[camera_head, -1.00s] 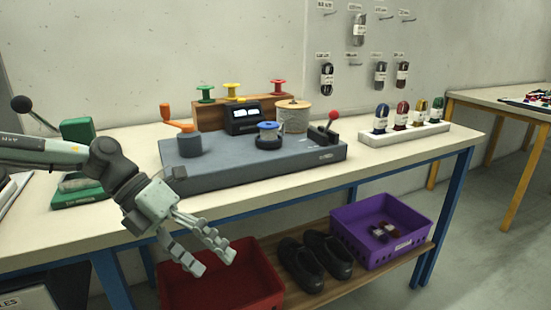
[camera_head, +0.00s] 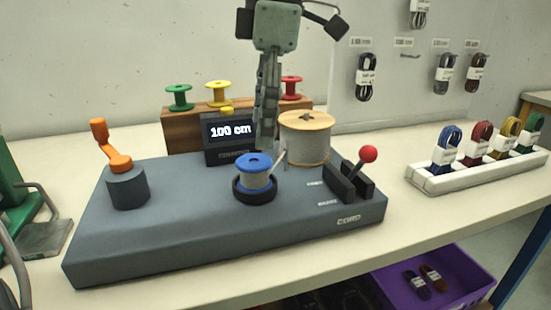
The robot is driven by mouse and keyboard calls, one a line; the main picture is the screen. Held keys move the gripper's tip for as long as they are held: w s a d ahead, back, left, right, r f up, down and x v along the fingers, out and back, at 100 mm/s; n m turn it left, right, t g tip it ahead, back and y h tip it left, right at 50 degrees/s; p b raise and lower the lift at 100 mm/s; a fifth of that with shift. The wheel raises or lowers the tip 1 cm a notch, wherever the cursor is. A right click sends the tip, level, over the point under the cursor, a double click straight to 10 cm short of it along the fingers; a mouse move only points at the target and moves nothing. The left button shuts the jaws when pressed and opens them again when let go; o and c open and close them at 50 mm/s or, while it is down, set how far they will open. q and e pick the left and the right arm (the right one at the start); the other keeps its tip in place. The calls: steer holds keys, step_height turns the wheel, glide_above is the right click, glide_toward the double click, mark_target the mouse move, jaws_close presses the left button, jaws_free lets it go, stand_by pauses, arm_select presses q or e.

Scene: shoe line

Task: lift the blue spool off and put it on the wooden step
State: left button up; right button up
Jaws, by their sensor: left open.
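The blue spool (camera_head: 253,163) sits upright in a dark round holder on top of the grey machine (camera_head: 180,220). Pale cord shows on it, and a light strand or rod stands at its right side. The wooden step (camera_head: 182,130) stands behind the machine with a green spool (camera_head: 180,97), a yellow spool (camera_head: 218,93) and a red spool (camera_head: 291,87) on it. My left gripper (camera_head: 266,135) points down just above and behind the blue spool, apart from it as far as I can tell. Its fingers are seen nearly edge-on and hide part of the step. My right gripper is not in view.
A large cord reel (camera_head: 306,142) stands close to the right of my gripper. A display reading 100 cm (camera_head: 230,133) is behind the spool. An orange crank (camera_head: 115,148) and a red-knobbed lever (camera_head: 364,160) stick up. A white rack (camera_head: 470,178) holds cord bundles at right.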

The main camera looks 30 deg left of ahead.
mark_target(254, 160)
arm_select(q)
steer(key=f, duration=0.2)
steer(key=a+f, duration=0.1)
steer(key=f, duration=0.4)
steer(key=shift+s+a+f, duration=0.25)
steer(key=shift+s+a, duration=0.05)
steer(key=shift+s, duration=0.05)
steer(key=c, duration=1.4)
